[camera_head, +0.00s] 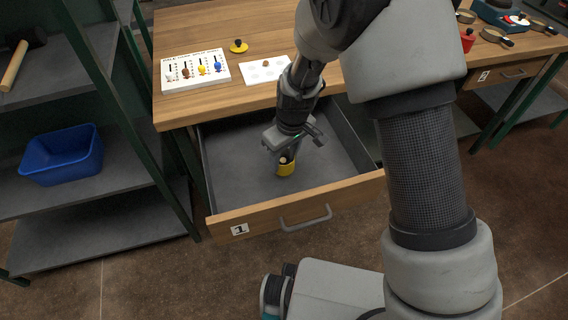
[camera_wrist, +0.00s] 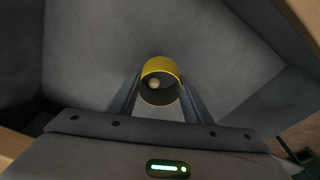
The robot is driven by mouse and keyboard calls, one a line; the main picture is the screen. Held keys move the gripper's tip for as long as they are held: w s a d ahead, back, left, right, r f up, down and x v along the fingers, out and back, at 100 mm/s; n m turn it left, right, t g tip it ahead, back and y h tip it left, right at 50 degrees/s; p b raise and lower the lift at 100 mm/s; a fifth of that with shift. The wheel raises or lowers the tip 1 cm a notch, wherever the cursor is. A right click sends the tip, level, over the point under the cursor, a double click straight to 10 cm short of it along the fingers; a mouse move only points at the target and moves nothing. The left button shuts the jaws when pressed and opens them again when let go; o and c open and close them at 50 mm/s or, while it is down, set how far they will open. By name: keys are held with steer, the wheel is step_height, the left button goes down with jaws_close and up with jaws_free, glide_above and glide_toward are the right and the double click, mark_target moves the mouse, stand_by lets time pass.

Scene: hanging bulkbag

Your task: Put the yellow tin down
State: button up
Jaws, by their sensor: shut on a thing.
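A yellow tin (camera_head: 286,168) is in the open drawer, under my gripper (camera_head: 285,158). In the wrist view the tin (camera_wrist: 160,66) is an open cylinder between my two fingers (camera_wrist: 160,98), with a small pale round thing (camera_wrist: 154,84) inside it. My gripper is shut on the tin. The tin is low in the drawer, near its front. I cannot tell whether its base touches the drawer floor.
The open drawer (camera_head: 237,186), marked 1, has bare grey floor around the tin. On the table (camera_head: 200,30) above are a picture card (camera_head: 195,71), a white sheet (camera_head: 266,71) and a yellow lid with a black knob (camera_head: 238,46). A blue bin (camera_head: 62,155) stands on the left shelf.

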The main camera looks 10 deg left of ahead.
steer(key=shift+f, duration=1)
steer(key=shift+f, duration=0.1)
steer(key=o, duration=1.2)
steer(key=r+p, duration=0.1)
steer(key=r, duration=0.3)
steer(key=d+r+p, duration=0.1)
steer(key=r, duration=0.3)
steer(key=s+r, duration=0.1)
steer(key=r, duration=0.3)
steer(key=shift+d+r+p, duration=0.1)
steer(key=shift+d+p, duration=0.2)
steer(key=shift+p, duration=0.1)
steer(key=s+d+r+m+t, duration=0.25)
steer(key=d+r+m, duration=0.25)
steer(key=d+r, duration=0.95)
steer(key=s+d+r+m, duration=0.2)
steer(key=s+d, duration=0.1)
steer(key=s, duration=0.1)
steer(key=s+d+r+m+t+h, duration=0.1)
steer(key=s+d+r+m, duration=0.1)
steer(key=s+d+r, duration=0.1)
steer(key=s+d+r+m+t, duration=0.1)
steer(key=s+d+r, duration=0.2)
steer(key=s+d, duration=0.2)
steer(key=shift+s+r+m, duration=0.25)
steer(key=shift+s+m, duration=0.15)
steer(key=shift+s, duration=0.5)
